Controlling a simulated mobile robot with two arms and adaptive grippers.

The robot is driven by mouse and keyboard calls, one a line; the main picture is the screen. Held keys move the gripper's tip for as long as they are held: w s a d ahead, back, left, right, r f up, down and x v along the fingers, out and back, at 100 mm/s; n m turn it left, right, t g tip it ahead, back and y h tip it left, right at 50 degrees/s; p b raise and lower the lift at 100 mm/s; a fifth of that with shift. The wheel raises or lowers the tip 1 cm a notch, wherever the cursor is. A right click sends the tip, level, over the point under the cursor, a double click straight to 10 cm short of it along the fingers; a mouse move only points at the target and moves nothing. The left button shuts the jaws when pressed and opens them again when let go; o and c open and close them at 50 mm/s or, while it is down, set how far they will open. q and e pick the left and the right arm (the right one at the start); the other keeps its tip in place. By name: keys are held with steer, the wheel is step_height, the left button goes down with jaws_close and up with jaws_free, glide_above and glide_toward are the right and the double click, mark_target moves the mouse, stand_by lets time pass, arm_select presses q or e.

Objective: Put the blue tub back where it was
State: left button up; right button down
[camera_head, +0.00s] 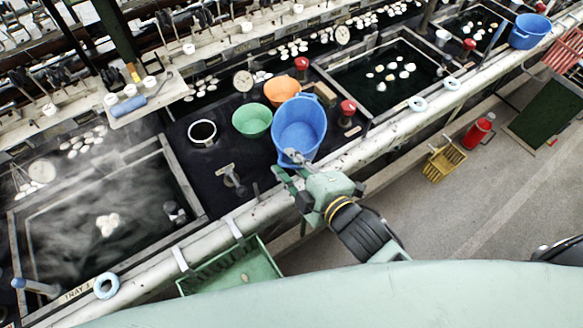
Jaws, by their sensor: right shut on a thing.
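A blue tub (299,121) is on or just above the dark counter between two basins; I cannot tell whether it touches the surface. My right gripper (288,164) is shut on the near lower side of the tub, with its arm reaching up from the lower right. The tub's inside looks empty. Another blue tub (529,31) stands at the far upper right on the basin edge. My left gripper is not in view.
A green bowl (252,121), an orange bowl (281,90) and a white-rimmed pot (203,132) stand left of the tub. A red-capped jar (347,111) is close on its right. Steaming water fills the left basin (75,235). A pale rail (345,158) runs along the front.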

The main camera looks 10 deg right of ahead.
steer(key=shift+w+a+f, duration=0.1)
steer(key=shift+w+a, duration=0.05)
steer(key=shift+w, duration=0.15)
steer(key=shift+f, duration=0.35)
step_height(320, 180, down, 3)
steer(key=shift+f, duration=0.2)
steer(key=c, duration=1.5)
jaws_free()
steer(key=shift+s+d, duration=0.25)
steer(key=shift+s, duration=0.25)
steer(key=shift+b+v, duration=0.85)
steer(key=shift+v, duration=4.65)
